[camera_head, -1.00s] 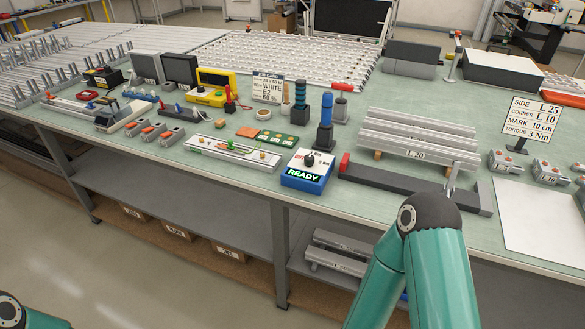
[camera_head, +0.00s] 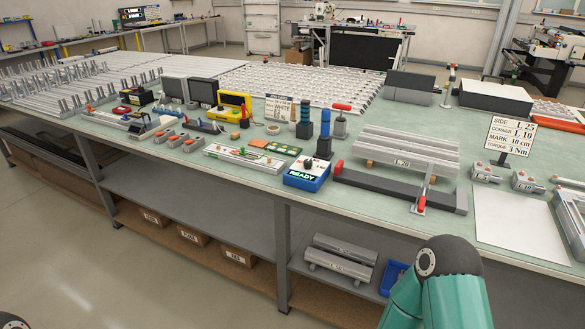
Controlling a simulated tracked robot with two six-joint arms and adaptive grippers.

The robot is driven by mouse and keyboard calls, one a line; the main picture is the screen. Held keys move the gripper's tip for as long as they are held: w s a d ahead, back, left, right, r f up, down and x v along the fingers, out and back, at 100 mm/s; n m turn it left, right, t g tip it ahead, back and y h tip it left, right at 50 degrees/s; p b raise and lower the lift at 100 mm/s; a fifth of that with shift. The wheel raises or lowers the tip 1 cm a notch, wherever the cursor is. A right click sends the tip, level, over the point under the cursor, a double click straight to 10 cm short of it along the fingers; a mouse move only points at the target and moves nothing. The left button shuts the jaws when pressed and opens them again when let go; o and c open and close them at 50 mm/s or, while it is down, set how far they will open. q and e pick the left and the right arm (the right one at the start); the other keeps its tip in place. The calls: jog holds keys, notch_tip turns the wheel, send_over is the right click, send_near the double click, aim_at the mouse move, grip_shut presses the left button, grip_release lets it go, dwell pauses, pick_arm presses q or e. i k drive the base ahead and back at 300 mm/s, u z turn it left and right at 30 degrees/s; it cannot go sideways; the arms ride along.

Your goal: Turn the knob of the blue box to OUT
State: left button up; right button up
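The blue box (camera_head: 305,180) stands near the front edge of the green-topped bench, at the middle of the view. It has a white top with a black knob (camera_head: 307,164) and a green lit display reading READY on its front. The knob's pointing direction is too small to tell. Both grippers are out of view. The teal arm of mine at the lower right is well in front of and below the bench top, apart from the box. Only a small dark bit of my other arm shows at the lower left corner.
A blue-handled tool (camera_head: 324,134) stands just behind the box. A grey rail fixture with a red-handled clamp (camera_head: 421,200) and stacked aluminium profiles (camera_head: 407,151) lie to its right. A circuit board tray (camera_head: 243,158) lies to its left. A white sheet (camera_head: 517,226) lies further right.

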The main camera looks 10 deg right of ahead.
aim_at(308, 163)
jog(key=z, duration=0.2)
jog(key=i, duration=0.9)
jog(key=u, duration=0.1)
